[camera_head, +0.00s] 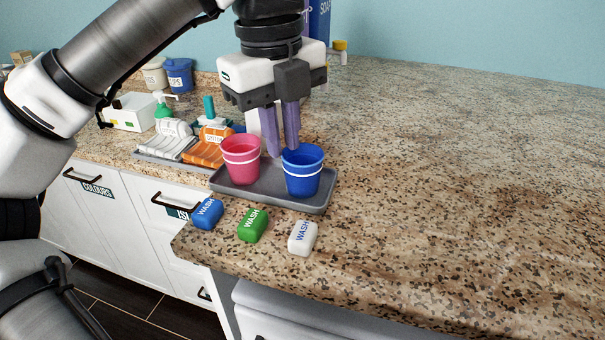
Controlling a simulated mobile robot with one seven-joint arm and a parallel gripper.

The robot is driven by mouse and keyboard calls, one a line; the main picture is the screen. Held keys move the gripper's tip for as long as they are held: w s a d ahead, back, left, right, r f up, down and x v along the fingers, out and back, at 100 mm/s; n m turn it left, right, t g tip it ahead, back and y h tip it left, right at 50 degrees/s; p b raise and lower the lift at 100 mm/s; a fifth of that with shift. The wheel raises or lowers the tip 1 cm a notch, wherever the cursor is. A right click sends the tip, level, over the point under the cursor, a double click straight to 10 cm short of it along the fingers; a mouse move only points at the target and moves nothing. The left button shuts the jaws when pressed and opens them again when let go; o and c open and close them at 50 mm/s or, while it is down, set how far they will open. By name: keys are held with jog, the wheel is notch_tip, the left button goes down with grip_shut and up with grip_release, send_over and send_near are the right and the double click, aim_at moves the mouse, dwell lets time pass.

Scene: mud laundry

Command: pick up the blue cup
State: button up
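The blue cup (303,172), with a white band, stands upright on a grey tray (257,194) on the granite counter. A pink cup (240,160) with a white band stands on the same tray, to its left. My gripper (283,153) points down, with its two purple fingers a little apart. The fingertips are behind the cups, near the back left of the blue cup's rim. The cup's rim hides part of the right fingertip. Nothing shows between the fingers, and I cannot tell whether a finger touches the cup.
Blue (207,213), green (252,225) and white (302,238) WASH blocks lie along the front of the tray. The counter (450,180) to the right is clear.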

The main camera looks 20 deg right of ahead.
aim_at(287, 160)
jog(key=shift+d+f+p, duration=0.2)
jog(key=shift+f+p, duration=0.2)
jog(key=shift+f, duration=1.2)
jog(key=shift+d+f+p, duration=0.15)
jog(key=shift+f+p, duration=0.2)
jog(key=shift+f, duration=1.2)
grip_shut()
jog(key=shift+r, duration=0.15)
